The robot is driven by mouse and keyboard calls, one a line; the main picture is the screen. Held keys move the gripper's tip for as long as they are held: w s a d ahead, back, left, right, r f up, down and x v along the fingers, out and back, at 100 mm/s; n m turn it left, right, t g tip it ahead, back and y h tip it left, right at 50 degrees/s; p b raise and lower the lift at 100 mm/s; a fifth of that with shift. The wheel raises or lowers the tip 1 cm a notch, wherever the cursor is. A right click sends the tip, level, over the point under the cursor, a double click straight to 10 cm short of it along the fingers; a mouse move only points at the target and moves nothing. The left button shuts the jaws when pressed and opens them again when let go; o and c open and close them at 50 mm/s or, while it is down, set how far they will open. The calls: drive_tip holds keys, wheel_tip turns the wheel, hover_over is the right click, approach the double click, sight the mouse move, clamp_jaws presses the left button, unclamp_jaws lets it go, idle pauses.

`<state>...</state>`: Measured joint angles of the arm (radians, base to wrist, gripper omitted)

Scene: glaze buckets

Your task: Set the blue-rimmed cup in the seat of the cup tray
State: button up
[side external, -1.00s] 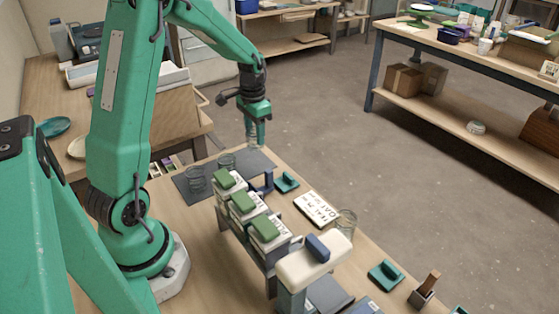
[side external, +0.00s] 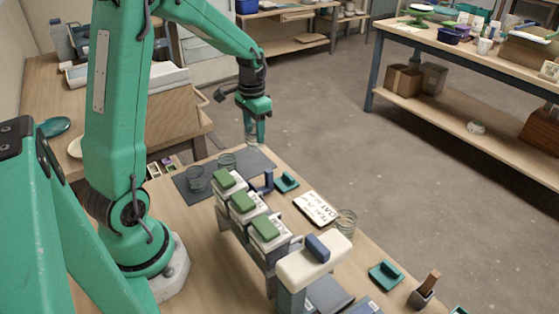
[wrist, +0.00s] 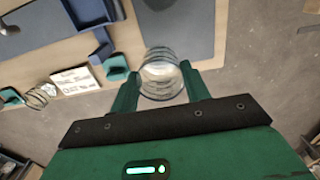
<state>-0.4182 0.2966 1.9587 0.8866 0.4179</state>
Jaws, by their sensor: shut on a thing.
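My gripper (side external: 254,137) is shut on a clear cup (wrist: 161,76) with dark ring lines. The cup sits between my two green fingers in the wrist view, and its rim colour is hard to make out. In the side view the held cup (side external: 252,143) appears above the far end of the bench, near a dark grey mat (side external: 255,160). I cannot tell its height there. A dark blue holder (side external: 263,183) stands at the mat's near edge and also shows in the wrist view (wrist: 97,42); I cannot tell whether it is the cup tray.
Two clear cups (side external: 195,181) (side external: 227,162) stand on the mat's left part. A rack with green-lidded white buckets (side external: 243,207) stands nearer.

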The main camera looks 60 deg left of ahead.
drive_tip(key=s+d, duration=0.9)
drive_tip(key=d, duration=0.1)
drive_tip(key=shift+s+r, duration=0.25)
drive_tip(key=shift+r, duration=0.1)
drive_tip(key=shift+f, duration=0.15)
drive_tip(key=shift+f, duration=3.3)
drive_tip(key=shift+f, duration=0.3)
drive_tip(key=o, duration=0.8)
drive_tip(key=shift+o, duration=0.2)
drive_tip(key=shift+r, duration=0.15)
